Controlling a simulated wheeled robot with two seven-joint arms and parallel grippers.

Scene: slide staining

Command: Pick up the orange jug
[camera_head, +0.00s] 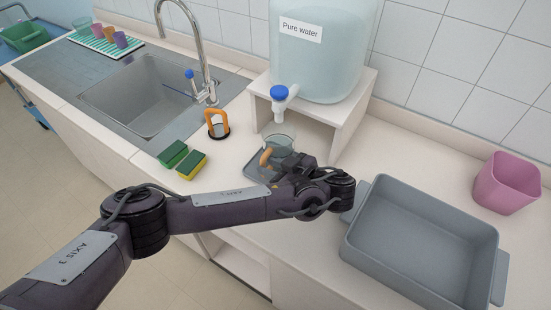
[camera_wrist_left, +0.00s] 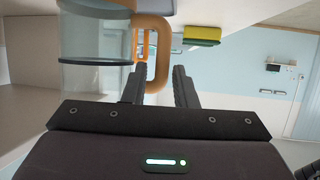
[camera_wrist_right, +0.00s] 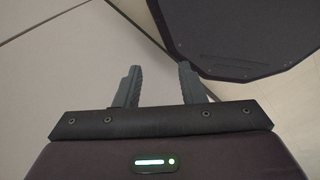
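The jug (camera_head: 281,145), clear with an orange handle (camera_head: 266,157), stands below the blue-topped tap on a small grey tray (camera_head: 255,172). My left gripper (camera_head: 282,167) is at the jug, partly covering it in the head view. In the left wrist view, the jug's glass (camera_wrist_left: 93,38) is at upper left, and its orange handle (camera_wrist_left: 160,50) appears between my open left fingers (camera_wrist_left: 160,70). Contact with the handle cannot be told. My right gripper (camera_wrist_right: 160,68) is open and empty in the right wrist view, and is outside the head view.
A large pure water tank (camera_head: 320,60) stands on a white stand (camera_head: 352,115). A grey basin (camera_head: 420,240) and a pink bin (camera_head: 507,183) are at right. Sponges (camera_head: 191,165), an orange-handled black-based item (camera_head: 217,124) and the sink (camera_head: 150,95) are at left.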

